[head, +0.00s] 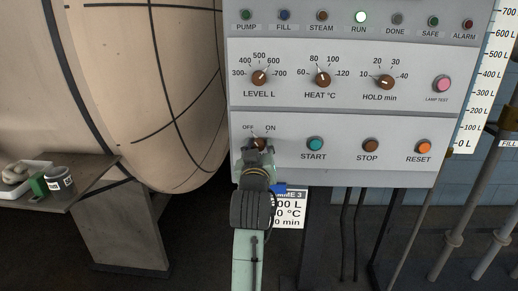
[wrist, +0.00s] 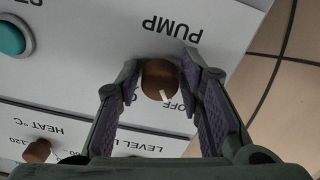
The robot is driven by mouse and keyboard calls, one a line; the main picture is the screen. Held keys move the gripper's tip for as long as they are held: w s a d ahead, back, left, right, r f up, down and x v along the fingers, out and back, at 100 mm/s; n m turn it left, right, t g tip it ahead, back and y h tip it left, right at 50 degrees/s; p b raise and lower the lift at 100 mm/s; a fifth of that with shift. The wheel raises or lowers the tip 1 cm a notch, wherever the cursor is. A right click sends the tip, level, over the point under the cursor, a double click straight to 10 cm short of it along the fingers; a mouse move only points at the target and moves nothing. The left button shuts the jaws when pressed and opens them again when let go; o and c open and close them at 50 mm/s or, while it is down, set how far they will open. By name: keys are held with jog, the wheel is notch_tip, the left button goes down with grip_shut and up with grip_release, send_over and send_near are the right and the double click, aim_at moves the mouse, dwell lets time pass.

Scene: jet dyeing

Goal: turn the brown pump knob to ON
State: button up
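The brown pump knob (wrist: 160,78) sits on the grey control panel below the word PUMP, which reads upside down in the wrist view. Its white pointer mark aims at the OFF label. My gripper (wrist: 160,66) is open, with one finger on each side of the knob and a small gap visible on both sides. In the head view my gripper (head: 259,150) reaches up to the panel from below and covers most of the knob (head: 260,142). The OFF and ON labels show just above it.
START (head: 316,144), STOP (head: 370,146) and RESET (head: 423,147) buttons lie to the right. Level, heat and hold knobs are above. The RUN lamp (head: 361,17) is lit. A big beige vessel (head: 120,90) and a side shelf (head: 75,190) stand left.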

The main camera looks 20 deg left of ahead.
grip_shut()
jog(key=shift+m, duration=0.4)
jog(key=m, duration=0.6)
jog(key=m+b, duration=0.1)
jog(key=m, duration=0.5)
jog(key=shift+a+m, duration=0.2)
jog(key=shift+m, duration=0.2)
dwell(0.5)
jog(key=shift+o, duration=2.1)
grip_release()
jog(key=shift+r, duration=0.1)
